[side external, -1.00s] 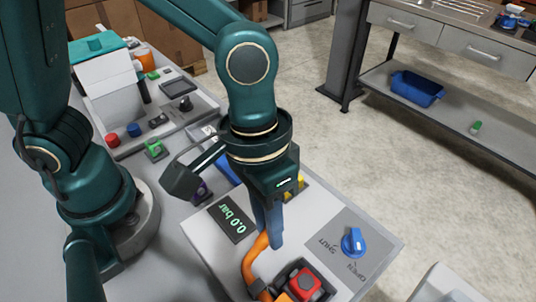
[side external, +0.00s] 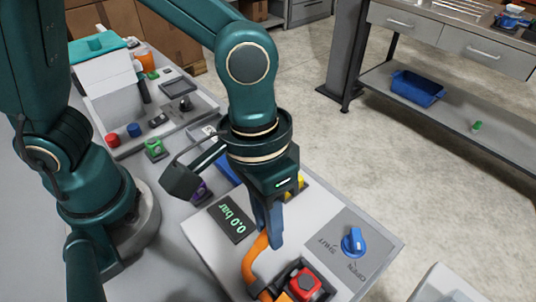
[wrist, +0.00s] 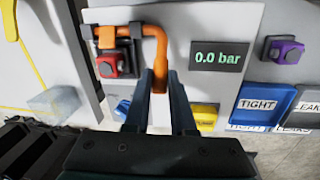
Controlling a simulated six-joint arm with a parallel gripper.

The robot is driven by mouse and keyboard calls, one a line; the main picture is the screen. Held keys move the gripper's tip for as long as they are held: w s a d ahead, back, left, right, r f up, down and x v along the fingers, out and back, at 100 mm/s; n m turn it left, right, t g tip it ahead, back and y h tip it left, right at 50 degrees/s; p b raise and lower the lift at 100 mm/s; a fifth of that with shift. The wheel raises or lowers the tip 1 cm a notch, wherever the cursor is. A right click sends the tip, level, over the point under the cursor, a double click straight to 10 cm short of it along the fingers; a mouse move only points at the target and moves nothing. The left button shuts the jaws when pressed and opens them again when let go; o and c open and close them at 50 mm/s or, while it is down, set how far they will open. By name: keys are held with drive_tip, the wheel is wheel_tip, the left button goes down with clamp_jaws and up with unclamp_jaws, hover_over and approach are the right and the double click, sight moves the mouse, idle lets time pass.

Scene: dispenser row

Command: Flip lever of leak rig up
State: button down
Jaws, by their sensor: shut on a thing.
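The leak rig is a pale grey box (side external: 213,253) with a dark display reading 0.0 bar (side external: 232,218). Its lever is a bent orange bar (side external: 256,253), which also shows in the wrist view (wrist: 150,32). The bar runs beside a dark holder with a red block (side external: 305,282) in it. My gripper (side external: 270,238) points down at the rig with its fingers at the free end of the lever. In the wrist view my gripper (wrist: 163,85) has one finger on each side of the orange end and is shut on it. The fingers partly hide that end.
A blue knob (side external: 353,242) marked SHUT and OPEN stands on the rig. A tray of small devices (side external: 165,118) stands further back.

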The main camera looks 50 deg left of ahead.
drive_tip(key=shift+s+r+t, duration=0.25)
drive_tip(key=shift+s+t, duration=0.15)
drive_tip(key=shift+t, duration=0.25)
drive_tip(key=shift+s+r+t, duration=0.25)
drive_tip(key=shift+s+t, duration=0.1)
drive_tip(key=shift+t, duration=0.3)
drive_tip(key=c, duration=0.8)
unclamp_jaws()
drive_tip(key=shift+o, duration=0.2)
drive_tip(key=v, duration=0.5)
drive_tip(key=shift+r, duration=0.1)
